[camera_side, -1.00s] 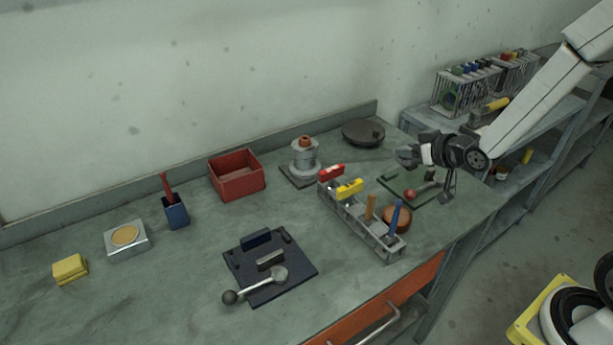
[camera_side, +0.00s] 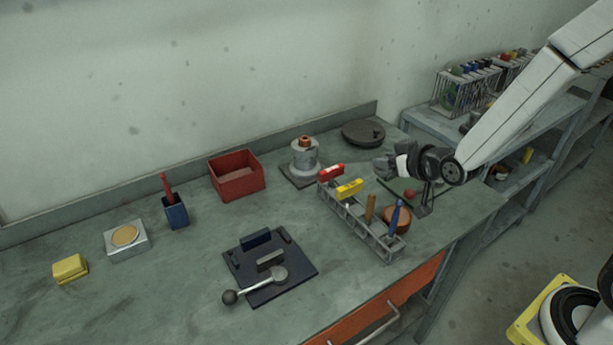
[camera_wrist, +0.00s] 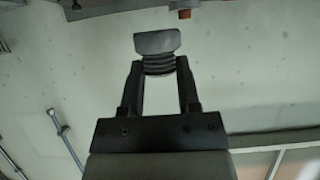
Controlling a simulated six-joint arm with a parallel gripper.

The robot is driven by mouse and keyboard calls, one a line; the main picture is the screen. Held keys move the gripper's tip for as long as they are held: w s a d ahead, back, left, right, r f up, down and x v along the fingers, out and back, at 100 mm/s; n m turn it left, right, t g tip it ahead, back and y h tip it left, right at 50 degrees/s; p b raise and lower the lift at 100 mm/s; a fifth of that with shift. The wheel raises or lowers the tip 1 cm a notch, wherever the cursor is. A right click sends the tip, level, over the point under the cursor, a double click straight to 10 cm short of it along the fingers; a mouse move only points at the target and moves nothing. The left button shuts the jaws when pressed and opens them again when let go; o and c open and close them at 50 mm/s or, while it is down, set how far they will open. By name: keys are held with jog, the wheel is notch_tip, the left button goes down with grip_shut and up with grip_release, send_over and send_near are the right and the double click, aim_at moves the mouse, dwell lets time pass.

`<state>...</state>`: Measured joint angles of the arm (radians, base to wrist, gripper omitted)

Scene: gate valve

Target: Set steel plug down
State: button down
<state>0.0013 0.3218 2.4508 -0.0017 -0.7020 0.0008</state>
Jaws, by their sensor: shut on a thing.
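My gripper (camera_wrist: 160,85) is shut on the steel plug (camera_wrist: 158,45), a grey piece with a wide flat head and a ribbed section between the fingers. In the side view my gripper (camera_side: 392,165) is at the right part of the bench, held above the dark green mat (camera_side: 428,206). The plug is hard to tell from the grey fingers there. The gate valve (camera_side: 303,157), a grey body with a copper-coloured top, stands on its plate to the left of my gripper.
A grey tool rack (camera_side: 362,228) with coloured handles stands in front of the valve. A red ball (camera_side: 410,194) and a round brown piece (camera_side: 397,218) are below my gripper. A dark round pan (camera_side: 363,133) lies behind.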

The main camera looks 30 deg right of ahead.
jog(key=shift+w+a+r, duration=0.1)
jog(key=shift+a+r, duration=0.1)
jog(key=shift+r, duration=1.8)
jog(key=shift+w+a+r, duration=0.1)
jog(key=shift+a+r, duration=0.1)
jog(key=shift+r, duration=1.75)
jog(key=a+r+m+h, duration=0.1)
jog(key=a+r, duration=0.2)
jog(key=a, duration=1)
jog(key=s+a+f+m+h, duration=0.3)
jog(key=s+a, duration=0.5)
jog(key=s, duration=0.1)
jog(key=shift+g, duration=0.3)
jog(key=shift+s+a+f, duration=0.1)
jog(key=shift+f, duration=1.25)
jog(key=shift+s+a+f, duration=0.1)
jog(key=shift+f, duration=1.25)
jog(key=shift+w, duration=0.2)
